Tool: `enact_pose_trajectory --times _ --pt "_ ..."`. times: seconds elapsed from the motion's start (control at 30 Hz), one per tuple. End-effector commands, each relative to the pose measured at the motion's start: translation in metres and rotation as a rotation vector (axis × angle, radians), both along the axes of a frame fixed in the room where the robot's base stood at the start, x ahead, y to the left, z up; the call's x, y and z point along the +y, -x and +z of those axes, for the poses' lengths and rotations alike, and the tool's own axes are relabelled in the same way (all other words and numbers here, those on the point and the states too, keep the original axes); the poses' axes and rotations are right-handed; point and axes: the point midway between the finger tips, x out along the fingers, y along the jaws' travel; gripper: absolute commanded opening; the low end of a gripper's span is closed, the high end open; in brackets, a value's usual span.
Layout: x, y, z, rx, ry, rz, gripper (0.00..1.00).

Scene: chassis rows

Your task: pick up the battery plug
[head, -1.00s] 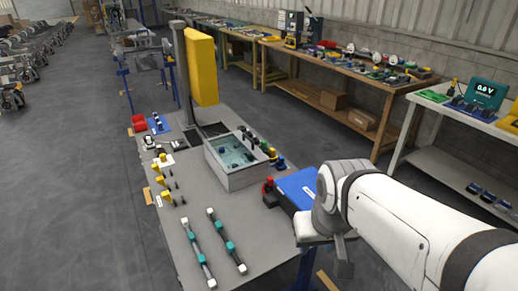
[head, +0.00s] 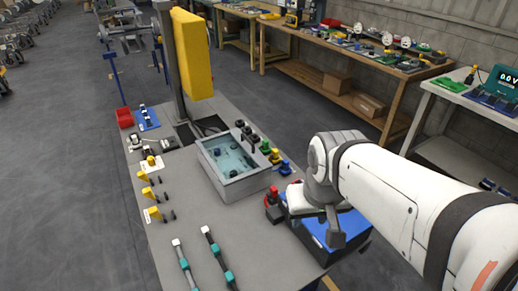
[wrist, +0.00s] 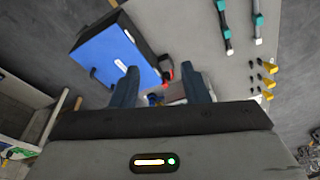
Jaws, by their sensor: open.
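A small red-topped dark piece, which looks like the battery plug (head: 273,197), stands on the grey bench beside the blue box (head: 352,226). In the wrist view the red piece (wrist: 167,75) shows partly, close to the fingertips, beside the blue box (wrist: 113,50). My gripper (head: 334,226) hangs over the blue box in the head view, to the right of the red piece. In the wrist view my gripper (wrist: 160,75) is open, with its fingers apart and nothing seen held. The lower part of the red piece is unclear there.
A grey tank of liquid (head: 232,163) stands behind the red piece, with coloured knobs along its right side. A yellow panel (head: 192,54) rises on a post at the back. Two rods with teal bands (head: 217,250) lie at the front. Bare bench lies left of the red piece.

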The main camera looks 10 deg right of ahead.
Motion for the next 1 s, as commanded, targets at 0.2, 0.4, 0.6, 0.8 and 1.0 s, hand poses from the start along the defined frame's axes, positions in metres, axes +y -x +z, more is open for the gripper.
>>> enact_pose_trajectory --times 0.2,0.4,0.6,0.8,1.0 --pt "-0.008 -0.027 -0.004 0.018 -0.017 -0.060 0.53" --pt "-0.014 -0.090 -0.016 0.057 -0.054 -0.236 0.53" --pt "-0.014 -0.159 -0.041 0.093 -0.085 -0.428 0.53" --pt "-0.014 -0.226 -0.081 0.129 -0.110 -0.619 0.53" --pt "-0.014 -0.289 -0.136 0.163 -0.127 -0.811 0.53"
